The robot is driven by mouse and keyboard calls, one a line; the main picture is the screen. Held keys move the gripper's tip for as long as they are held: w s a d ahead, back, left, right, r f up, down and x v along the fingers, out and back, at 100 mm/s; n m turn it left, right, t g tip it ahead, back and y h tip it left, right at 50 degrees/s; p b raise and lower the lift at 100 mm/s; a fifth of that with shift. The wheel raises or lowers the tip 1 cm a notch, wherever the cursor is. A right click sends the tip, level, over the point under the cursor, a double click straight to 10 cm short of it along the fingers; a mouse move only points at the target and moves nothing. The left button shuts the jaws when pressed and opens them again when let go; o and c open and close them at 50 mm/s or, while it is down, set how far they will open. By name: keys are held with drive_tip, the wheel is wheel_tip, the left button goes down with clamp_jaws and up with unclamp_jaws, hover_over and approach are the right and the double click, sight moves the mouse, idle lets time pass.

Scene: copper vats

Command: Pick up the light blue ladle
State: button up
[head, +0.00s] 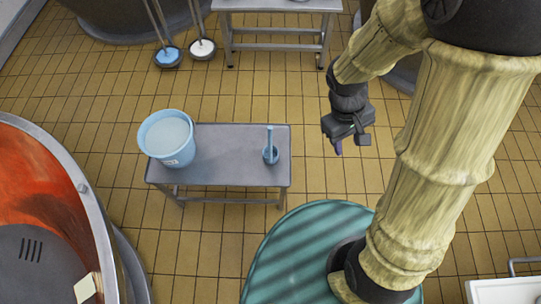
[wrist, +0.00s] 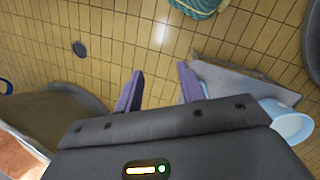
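The light blue ladle (head: 270,153) stands on the right part of a small grey metal table (head: 225,143) in the head view, its bowl down and its handle pointing up. My gripper (head: 338,147) is in the air to the right of the table, apart from the ladle. In the wrist view my gripper (wrist: 160,88) shows two purple fingers spread apart with nothing between them. The table (wrist: 240,80) lies to the right of the fingers there. A small light blue bit beside the right finger may be the ladle; I cannot tell.
A light blue bucket (head: 165,137) with pale contents stands on the table's left part. A large copper vat (head: 45,195) is at the left. Two long-handled tools, with blue (head: 168,56) and white (head: 203,48) ends, are at the back near another metal table (head: 280,5). Tiled floor between is clear.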

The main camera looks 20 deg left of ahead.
drive_tip(key=w+a+f+n+t+h+b, duration=0.1)
drive_tip(key=a+f+n+t+h+b, duration=0.25)
drive_tip(key=a+f+n+b, duration=0.45)
drive_tip(key=a+f+n+t+h+b, duration=0.3)
drive_tip(key=a+f+n+h, duration=0.25)
drive_tip(key=f, duration=0.55)
drive_tip(key=s+a+f+n+t+y+b, duration=0.2)
drive_tip(key=a+f+n+t+b, duration=0.1)
drive_tip(key=a, duration=0.4)
drive_tip(key=s+a+f+n+t+y+b, duration=0.3)
drive_tip(key=a+f+n+t, duration=0.2)
drive_tip(key=a+n+t, duration=0.2)
drive_tip(key=shift+a+f+n+t+y+b, duration=0.3)
drive_tip(key=shift+a+f+n+t+b, duration=0.05)
drive_tip(key=shift+a+t, duration=0.3)
approach(270, 142)
drive_tip(key=w+d+r, duration=0.1)
drive_tip(key=w+r, duration=0.1)
drive_tip(key=w, duration=0.3)
drive_tip(key=shift+w+r, duration=0.3)
drive_tip(key=shift+r, duration=0.05)
drive_tip(key=shift+d, duration=0.1)
